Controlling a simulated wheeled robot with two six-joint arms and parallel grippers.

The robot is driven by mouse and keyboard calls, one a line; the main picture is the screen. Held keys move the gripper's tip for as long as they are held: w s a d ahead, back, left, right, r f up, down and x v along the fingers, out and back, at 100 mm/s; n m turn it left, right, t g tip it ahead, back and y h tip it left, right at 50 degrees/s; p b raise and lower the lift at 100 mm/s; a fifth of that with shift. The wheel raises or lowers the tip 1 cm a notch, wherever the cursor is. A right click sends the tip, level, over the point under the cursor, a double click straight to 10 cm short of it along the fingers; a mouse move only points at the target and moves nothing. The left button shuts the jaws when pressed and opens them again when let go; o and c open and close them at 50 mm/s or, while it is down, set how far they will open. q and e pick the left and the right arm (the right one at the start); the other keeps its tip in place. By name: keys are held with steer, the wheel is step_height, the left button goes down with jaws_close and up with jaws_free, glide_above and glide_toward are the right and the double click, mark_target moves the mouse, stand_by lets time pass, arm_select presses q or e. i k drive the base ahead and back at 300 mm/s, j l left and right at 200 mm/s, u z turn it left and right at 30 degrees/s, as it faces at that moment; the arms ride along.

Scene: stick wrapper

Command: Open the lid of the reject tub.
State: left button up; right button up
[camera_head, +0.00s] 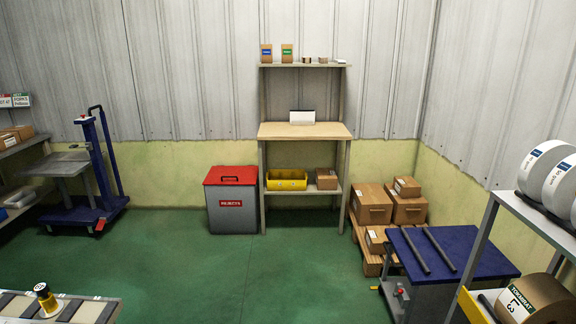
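The reject tub (231,215) is a grey bin standing on the floor against the back wall, left of a wooden shelf unit. Its front carries a red label with white lettering. Its red lid (231,175) lies closed on top, with a dark handle on it. Neither of my grippers shows in the head view, so nothing of mine is near the tub.
Green floor (240,275) is clear in front of the tub. The shelf unit (305,131) stands close on its right. A blue lift cart (95,175) is at left, a blue-topped table (465,253) at right, and a bench (60,306) at front left.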

mark_target(218, 175)
steer(key=i+u, duration=0.2)
steer(key=i, duration=1.8)
